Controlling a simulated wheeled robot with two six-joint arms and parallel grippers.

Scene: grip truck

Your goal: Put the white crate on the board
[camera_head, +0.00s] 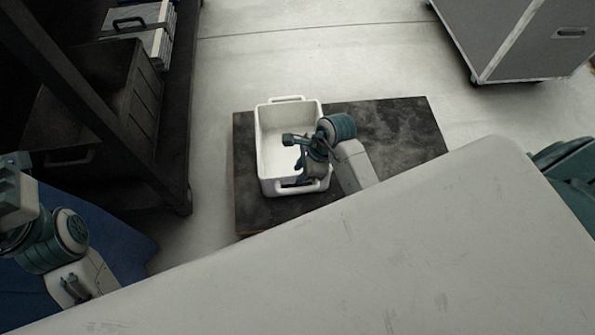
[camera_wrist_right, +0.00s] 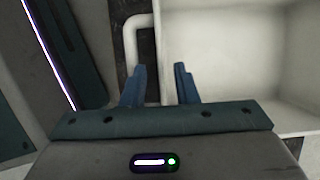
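The white crate (camera_head: 261,150) is empty and upright at the left part of the dark board (camera_head: 405,125), and appears to rest on it. Its near handle (camera_head: 310,187) is beside my right gripper (camera_head: 300,172). In the right wrist view, my right gripper (camera_wrist_right: 161,84) has its two blue fingers apart. The crate wall (camera_wrist_right: 165,45) shows between them and the handle (camera_wrist_right: 131,45) runs behind the left finger. I cannot see contact. My left gripper (camera_head: 15,163) is at the left edge, away from the crate, its fingers unclear.
A dark shelf frame (camera_head: 165,170) with a dark bin (camera_head: 105,95) and a silver case (camera_head: 140,25) stands on the left. A grey wheeled case (camera_head: 520,40) stands at the top right. The pale floor (camera_head: 330,50) beyond the board is clear.

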